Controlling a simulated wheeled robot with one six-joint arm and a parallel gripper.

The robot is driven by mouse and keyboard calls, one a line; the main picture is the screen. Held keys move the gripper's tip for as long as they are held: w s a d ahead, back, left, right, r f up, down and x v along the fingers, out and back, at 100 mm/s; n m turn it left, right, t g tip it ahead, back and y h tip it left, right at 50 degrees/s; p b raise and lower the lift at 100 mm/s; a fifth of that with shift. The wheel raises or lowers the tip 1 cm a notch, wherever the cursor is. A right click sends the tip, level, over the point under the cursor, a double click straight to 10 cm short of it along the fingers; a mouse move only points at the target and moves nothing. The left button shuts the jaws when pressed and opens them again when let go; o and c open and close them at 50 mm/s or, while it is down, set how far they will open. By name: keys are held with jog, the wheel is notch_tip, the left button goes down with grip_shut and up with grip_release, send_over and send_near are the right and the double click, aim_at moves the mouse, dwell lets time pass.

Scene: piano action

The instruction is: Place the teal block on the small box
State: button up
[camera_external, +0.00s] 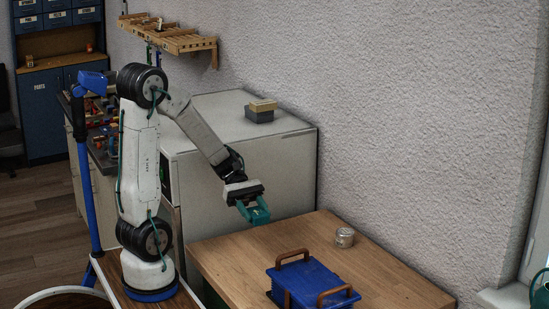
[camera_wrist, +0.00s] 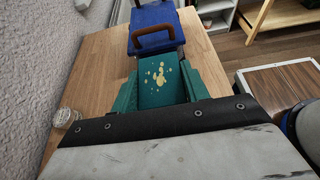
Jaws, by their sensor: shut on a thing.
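My gripper (camera_external: 257,214) has teal fingers and is shut on the teal block. In the wrist view, the block (camera_wrist: 161,80) shows yellow spots on its face and sits between the two fingers of my gripper (camera_wrist: 163,88). In the external view, the block is hard to tell from the fingers. The gripper hangs above the back left part of the wooden table. A small box (camera_external: 259,115), grey with a tan top, sits on the white cabinet, behind and above the gripper. The small box is not seen in the wrist view.
A blue case (camera_external: 312,284) with brown handles stands on the wooden table (camera_external: 225,257); it also shows in the wrist view (camera_wrist: 152,20). A glass jar (camera_external: 345,237) stands near the wall. The white cabinet (camera_external: 240,165) borders the table. A wooden rack (camera_external: 175,37) hangs above.

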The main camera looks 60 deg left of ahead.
notch_tip(320, 180, up, 30)
jog(key=w+a+n+t+y, duration=0.2)
jog(key=w+a+n+t, duration=0.3)
jog(key=a, duration=0.4)
jog(key=w+a+n+t+y, duration=0.3)
jog(key=w+a+n+t, duration=0.25)
jog(key=a, duration=0.35)
jog(key=a+n+t+y, duration=0.3)
jog(key=a+n+y, duration=0.55)
jog(key=a, duration=1.05)
jog(key=m, duration=0.1)
send_over(261, 102)
notch_tip(261, 102, down, 6)
jog(key=shift+f, duration=1.85)
